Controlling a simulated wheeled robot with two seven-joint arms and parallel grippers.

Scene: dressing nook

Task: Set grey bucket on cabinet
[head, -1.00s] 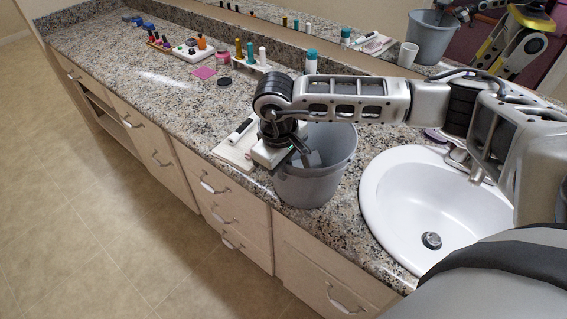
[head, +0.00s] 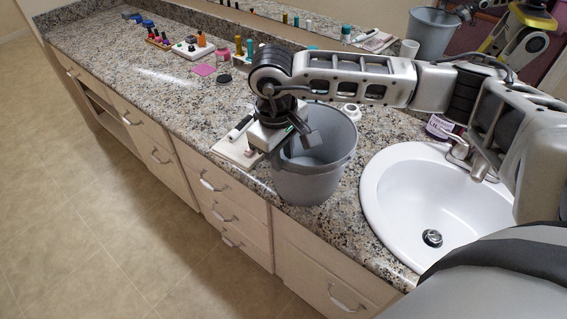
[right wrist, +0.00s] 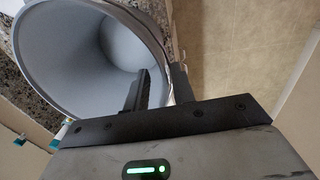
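The grey bucket (head: 312,185) stands upright on the speckled stone top of the cabinet (head: 190,115), left of the sink. My right gripper (head: 300,130) is at the bucket's rim on its left side. In the right wrist view, the bucket (right wrist: 60,60) opens toward the camera. There my right gripper (right wrist: 161,72) has one finger inside the bucket and one outside, with the rim between and a gap showing, so it looks open. My left gripper is not in view.
The white sink (head: 405,200) lies close to the bucket's right. A pale board (head: 232,152) with small items lies to its left. A purple jar (head: 440,127) stands by the tap (head: 462,152). Bottles stand farther back along the mirror.

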